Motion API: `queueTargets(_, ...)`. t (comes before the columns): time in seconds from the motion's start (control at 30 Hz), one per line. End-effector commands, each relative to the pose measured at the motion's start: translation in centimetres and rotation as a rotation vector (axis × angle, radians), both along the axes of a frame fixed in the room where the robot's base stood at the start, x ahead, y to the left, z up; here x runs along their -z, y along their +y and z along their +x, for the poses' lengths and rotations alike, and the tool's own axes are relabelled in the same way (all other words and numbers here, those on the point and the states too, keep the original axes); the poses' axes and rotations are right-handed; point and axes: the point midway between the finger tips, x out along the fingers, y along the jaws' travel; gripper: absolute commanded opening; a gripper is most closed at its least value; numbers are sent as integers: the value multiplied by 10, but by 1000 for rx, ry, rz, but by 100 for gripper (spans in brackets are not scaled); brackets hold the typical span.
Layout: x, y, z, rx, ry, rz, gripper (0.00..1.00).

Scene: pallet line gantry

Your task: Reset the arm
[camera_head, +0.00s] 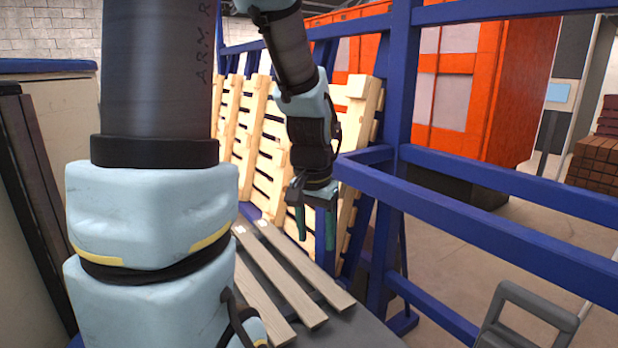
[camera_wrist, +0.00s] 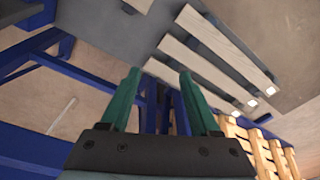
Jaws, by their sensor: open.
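My gripper (camera_head: 316,222) hangs at the end of my arm near the middle of the head view, fingers pointing down. Its two green fingers are apart with nothing between them. It also shows in the wrist view (camera_wrist: 158,85), open and empty.
Wooden planks (camera_head: 285,260) lie on a grey surface (camera_head: 362,328). Pale wooden pallets (camera_head: 262,150) lean upright behind. A blue steel frame (camera_head: 480,205) runs along the right. Orange cabinets (camera_head: 512,85) stand beyond it. A grey handle (camera_head: 535,305) is at bottom right.

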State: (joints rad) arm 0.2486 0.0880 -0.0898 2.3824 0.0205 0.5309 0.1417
Motion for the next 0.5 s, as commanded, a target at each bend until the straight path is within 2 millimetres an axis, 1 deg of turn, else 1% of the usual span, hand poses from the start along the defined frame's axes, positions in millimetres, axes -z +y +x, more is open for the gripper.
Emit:
queueTargets(0.03, 3, 23, -4, -92, -16, -9, 62)
queueTargets(0.1, 7, 50, -10, -214, -41, -25, 62)
queueTargets(0.23, 14, 94, -26, -431, -87, -55, 62)
queueTargets(0.27, 29, 88, -24, -411, -75, -51, 62)
queueTargets(0.3, 38, 86, -26, -402, -63, -48, 62)
queueTargets(0.5, 67, 85, -34, -398, -18, -35, 62)
